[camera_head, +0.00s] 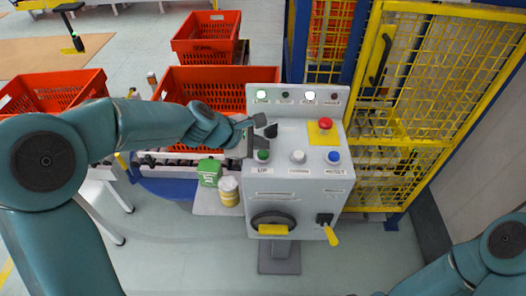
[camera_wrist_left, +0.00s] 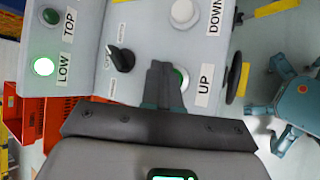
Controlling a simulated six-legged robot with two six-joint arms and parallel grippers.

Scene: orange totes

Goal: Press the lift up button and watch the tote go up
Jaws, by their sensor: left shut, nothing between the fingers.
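The green UP button (camera_head: 263,156) is at the left of the button row on the grey control box (camera_head: 290,190). It shows in the wrist view (camera_wrist_left: 181,79), partly hidden behind my fingers. My left gripper (camera_head: 259,146) is shut and empty, its tips just at the UP button; it fills the lower wrist view (camera_wrist_left: 160,72). I cannot tell whether the tips touch the button. The LOW lamp (camera_wrist_left: 43,66) is lit green and the TOP lamp (camera_wrist_left: 51,16) is dark. An orange tote (camera_head: 330,28) stands behind the yellow fence. My right gripper is out of view.
A white DOWN button (camera_head: 298,156), blue RESET button (camera_head: 333,157), red stop button (camera_head: 325,124) and black selector knob (camera_wrist_left: 122,58) are close by. More orange totes (camera_head: 205,35) stand behind and left. A yellow mesh fence (camera_head: 450,70) is at right.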

